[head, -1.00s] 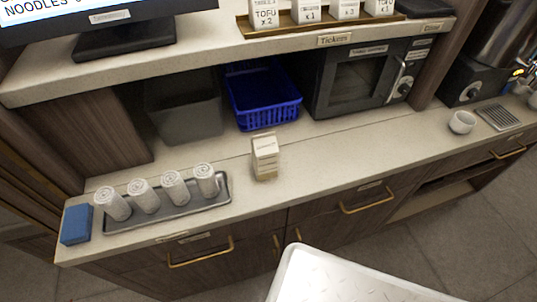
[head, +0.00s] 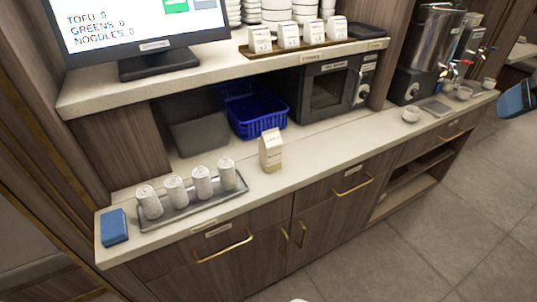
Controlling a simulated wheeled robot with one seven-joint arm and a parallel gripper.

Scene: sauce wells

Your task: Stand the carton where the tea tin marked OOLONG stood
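A small cream carton (head: 271,152) with a gabled top stands upright on the counter, right of the tray of white rolls. The print on its front is too small to read. No tea tin marked OOLONG can be made out in this view. My gripper is not identifiable in view.
A grey tray (head: 181,215) holds several white rolls. A blue block (head: 114,227) lies at the counter's left end. A blue basket (head: 254,112) and a microwave (head: 326,90) sit under the shelf. The counter (head: 345,142) is clear right of the carton. An unclear blue thing (head: 515,100) shows at the right edge.

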